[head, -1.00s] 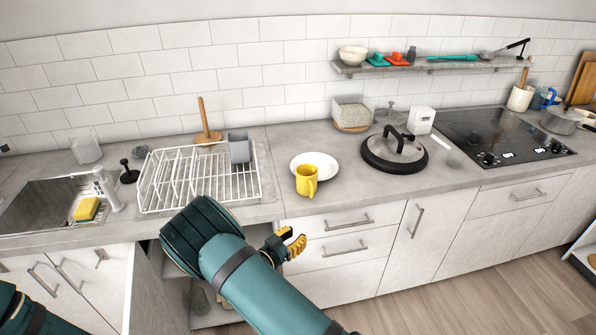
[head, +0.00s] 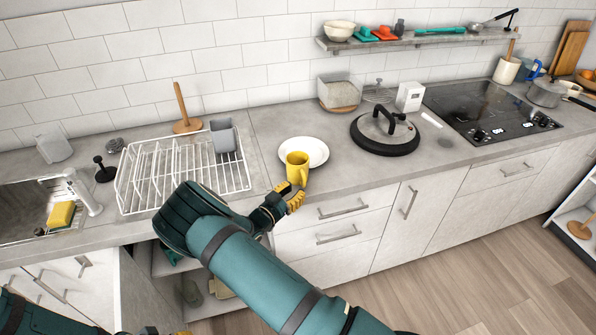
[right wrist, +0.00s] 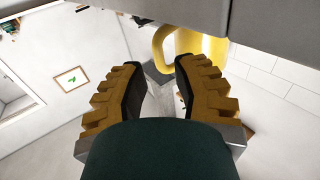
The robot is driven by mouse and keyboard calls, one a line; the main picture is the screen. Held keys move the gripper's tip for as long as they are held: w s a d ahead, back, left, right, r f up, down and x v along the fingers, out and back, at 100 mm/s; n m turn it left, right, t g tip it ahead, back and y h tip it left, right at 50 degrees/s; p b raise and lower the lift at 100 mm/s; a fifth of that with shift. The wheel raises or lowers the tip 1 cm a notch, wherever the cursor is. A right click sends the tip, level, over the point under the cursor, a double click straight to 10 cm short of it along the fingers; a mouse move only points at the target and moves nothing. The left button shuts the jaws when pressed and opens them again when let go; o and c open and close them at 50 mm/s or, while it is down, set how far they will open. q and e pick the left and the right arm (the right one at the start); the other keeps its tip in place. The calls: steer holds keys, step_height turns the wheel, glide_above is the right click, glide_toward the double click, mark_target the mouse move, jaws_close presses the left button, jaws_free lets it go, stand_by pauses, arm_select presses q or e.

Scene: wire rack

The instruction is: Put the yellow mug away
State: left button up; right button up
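The yellow mug (head: 297,167) stands upright on the counter at the front edge of a white plate (head: 316,150). My right gripper (head: 293,197) is just below and in front of the mug, near the counter's front edge. In the right wrist view its two yellow-padded fingers (right wrist: 158,95) are apart with nothing between them. The mug's body and handle (right wrist: 185,45) show beyond the fingertips, partly cut by the grey counter edge.
A white wire dish rack (head: 180,175) with a grey cup (head: 223,135) stands left of the plate. A black-rimmed pan lid (head: 385,132) lies to the right. A wall shelf (head: 420,42) holds a bowl and other items. A lower cabinet stands open below the rack.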

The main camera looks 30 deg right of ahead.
mark_target(304, 182)
steer(key=shift+p+x, duration=0.4)
steer(key=shift+x, duration=2.25)
steer(key=shift+s+r, duration=0.1)
steer(key=shift+r, duration=0.1)
steer(key=shift+c, duration=0.2)
jaws_close()
